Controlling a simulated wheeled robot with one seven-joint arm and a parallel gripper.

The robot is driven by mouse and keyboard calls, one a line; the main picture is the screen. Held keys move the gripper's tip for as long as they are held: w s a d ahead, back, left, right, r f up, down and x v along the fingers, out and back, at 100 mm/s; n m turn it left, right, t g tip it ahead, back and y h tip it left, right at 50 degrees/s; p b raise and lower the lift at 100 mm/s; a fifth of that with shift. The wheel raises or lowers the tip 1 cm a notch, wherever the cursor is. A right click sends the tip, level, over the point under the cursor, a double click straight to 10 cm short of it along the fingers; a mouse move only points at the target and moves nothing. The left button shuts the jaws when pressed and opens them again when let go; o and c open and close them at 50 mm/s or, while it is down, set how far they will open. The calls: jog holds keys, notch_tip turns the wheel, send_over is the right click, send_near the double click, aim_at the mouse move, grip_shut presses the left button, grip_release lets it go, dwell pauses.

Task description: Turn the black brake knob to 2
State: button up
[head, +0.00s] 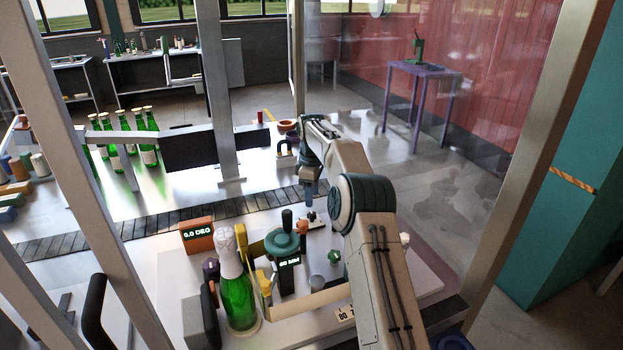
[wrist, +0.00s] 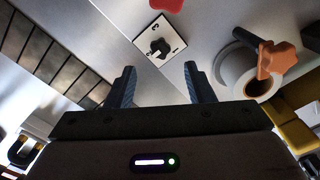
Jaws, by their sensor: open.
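The black brake knob (wrist: 161,47) sits on a white square plate (wrist: 149,57) with small dark marks in the wrist view. Its pointer direction is too small to read surely. In the head view the knob (head: 311,215) is on its pale plate just below my gripper (head: 310,193). In the wrist view my gripper (wrist: 159,78) is open and empty. Its two blue-grey fingers point toward the knob, one on each side of its line, and appear apart from it.
An orange handle (wrist: 277,57) over a grey cup (wrist: 240,75) stands right of the knob in the wrist view. A slatted conveyor (head: 150,222) runs behind. A green bottle (head: 238,298), a dark green handwheel (head: 284,244) and an orange display (head: 197,236) stand nearby.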

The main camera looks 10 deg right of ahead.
notch_tip(320, 180, up, 7)
jog(key=p, duration=0.1)
jog(key=shift+r, duration=0.15)
dwell(0.3)
